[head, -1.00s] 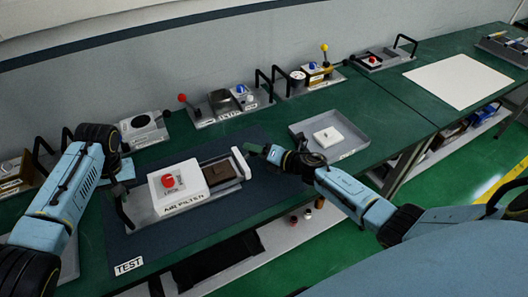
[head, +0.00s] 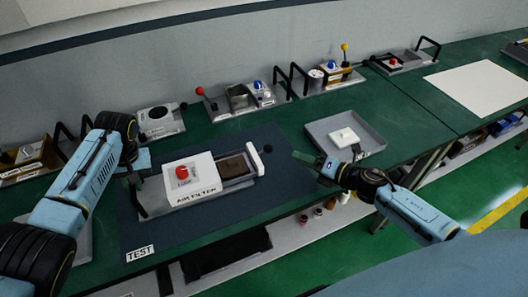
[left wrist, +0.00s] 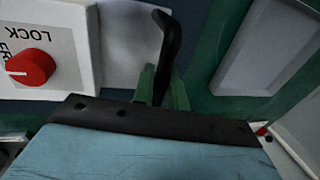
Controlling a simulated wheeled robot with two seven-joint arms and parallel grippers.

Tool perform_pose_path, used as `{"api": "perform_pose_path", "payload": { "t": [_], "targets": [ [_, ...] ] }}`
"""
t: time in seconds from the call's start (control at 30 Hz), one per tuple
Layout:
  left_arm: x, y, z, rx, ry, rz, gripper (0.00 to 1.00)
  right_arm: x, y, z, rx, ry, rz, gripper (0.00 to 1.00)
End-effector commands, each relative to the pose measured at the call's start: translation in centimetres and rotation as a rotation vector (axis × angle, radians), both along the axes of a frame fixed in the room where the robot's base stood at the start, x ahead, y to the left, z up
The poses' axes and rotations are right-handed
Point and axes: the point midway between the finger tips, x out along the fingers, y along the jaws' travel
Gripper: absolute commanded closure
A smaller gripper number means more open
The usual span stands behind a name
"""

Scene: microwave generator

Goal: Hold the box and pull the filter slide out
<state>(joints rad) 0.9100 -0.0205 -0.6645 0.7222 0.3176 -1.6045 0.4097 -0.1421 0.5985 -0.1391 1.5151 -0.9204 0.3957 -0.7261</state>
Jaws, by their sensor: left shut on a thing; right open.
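The white air filter box (head: 191,180) with a red lock knob (head: 183,172) stands on a grey base on the dark blue mat. The filter slide sticks out of its right side, with a brown block (head: 232,167) on it and a white end plate (head: 254,160) with a black knob (head: 267,149). My left gripper (head: 136,171) is shut on the black handle (head: 140,203) at the base's left end. The left wrist view shows this handle (left wrist: 168,45) between its green fingertips (left wrist: 161,88). My right gripper (head: 308,162) is open and empty, right of the end plate and apart from it.
A grey tray (head: 372,141) with a white block (head: 344,137) lies behind my right gripper. Several fixtures with black handles line the wall. The mat (head: 240,205) is clear in front of the box. The table's front edge is close.

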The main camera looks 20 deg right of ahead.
Motion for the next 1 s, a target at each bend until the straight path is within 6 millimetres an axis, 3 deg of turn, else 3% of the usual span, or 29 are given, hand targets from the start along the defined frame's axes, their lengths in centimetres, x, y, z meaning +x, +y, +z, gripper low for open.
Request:
{"api": "perform_pose_path", "payload": {
  "t": [0.1, 0.13, 0.3, 0.67, 0.77, 1.0],
  "targets": [
    [-0.3, 0.3, -0.5, 0.005, 0.010, 0.004, 1.00, 0.0, 0.0, 0.0, 0.000, 0.000, 0.000, 0.51],
    [-0.3, 0.3, -0.5, 0.005, 0.010, 0.004, 0.83, 0.0, 0.0, 0.0, 0.000, 0.000, 0.000, 0.51],
    [-0.2, 0.2, -0.3, 0.003, 0.006, 0.002, 0.61, 0.0, 0.0, 0.0, 0.000, 0.000, 0.000, 0.51],
    [0.0, -0.1, 0.4, 0.000, 0.000, 0.000, 0.60, 0.0, 0.0, 0.0, 0.000, 0.000, 0.000, 0.51],
    [0.1, -0.4, 1.6, -0.001, -0.002, 0.000, 0.60, 0.0, 0.0, 0.0, 0.000, 0.000, 0.000, 0.51],
    [0.0, -1.3, 6.6, -0.001, -0.002, 0.000, 0.60, 0.0, 0.0, 0.0, 0.000, 0.000, 0.000, 0.51]
  ]
}}
